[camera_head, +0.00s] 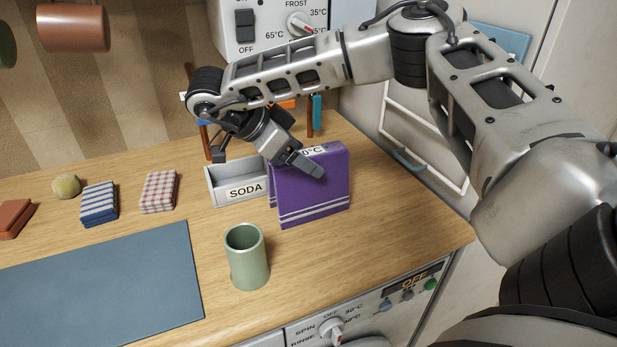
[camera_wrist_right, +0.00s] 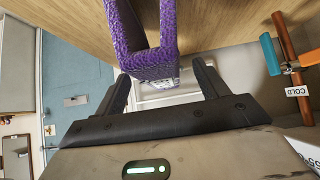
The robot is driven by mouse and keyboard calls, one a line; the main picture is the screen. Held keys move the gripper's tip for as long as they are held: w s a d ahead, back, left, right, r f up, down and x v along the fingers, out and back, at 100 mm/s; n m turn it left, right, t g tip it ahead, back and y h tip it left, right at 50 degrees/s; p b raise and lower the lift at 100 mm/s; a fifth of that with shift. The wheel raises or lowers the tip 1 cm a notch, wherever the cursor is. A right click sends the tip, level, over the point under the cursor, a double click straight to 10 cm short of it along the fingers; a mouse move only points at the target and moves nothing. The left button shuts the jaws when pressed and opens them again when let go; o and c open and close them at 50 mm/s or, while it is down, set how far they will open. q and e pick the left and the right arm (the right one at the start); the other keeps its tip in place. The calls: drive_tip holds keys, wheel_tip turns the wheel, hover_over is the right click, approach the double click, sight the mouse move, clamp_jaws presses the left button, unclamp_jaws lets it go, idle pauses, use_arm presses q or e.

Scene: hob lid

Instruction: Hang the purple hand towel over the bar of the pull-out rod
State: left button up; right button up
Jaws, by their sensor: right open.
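The purple hand towel (camera_head: 318,190), with pale stripes near its lower edge, stands upright as an inverted-U fold on the wooden counter. My right gripper (camera_head: 268,163) is open at its upper left, one finger overlapping the towel's face. In the right wrist view, the towel's fold (camera_wrist_right: 153,62) lies between or just beyond the open fingertips (camera_wrist_right: 161,70); I cannot tell whether they touch it. A white bar frame (camera_head: 384,122) at the right, against the pale cabinet, may be the pull-out rod; part of it is hidden by my arm. My left gripper is not in view.
A grey SODA bin (camera_head: 226,188) stands left of the towel, and a green cup (camera_head: 247,258) in front. Folded cloths (camera_head: 159,190) and a blue-grey mat (camera_head: 110,285) lie left. The counter right of the cup is clear.

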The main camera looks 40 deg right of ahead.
sight(316, 160)
drive_tip(key=shift+d+p+x, duration=0.2)
drive_tip(key=shift+p+x, duration=0.1)
drive_tip(key=shift+x, duration=1.7)
drive_tip(key=shift+w+r, duration=0.1)
drive_tip(key=shift+r, duration=0.15)
drive_tip(key=c, duration=1.2)
drive_tip(key=shift+c, duration=0.2)
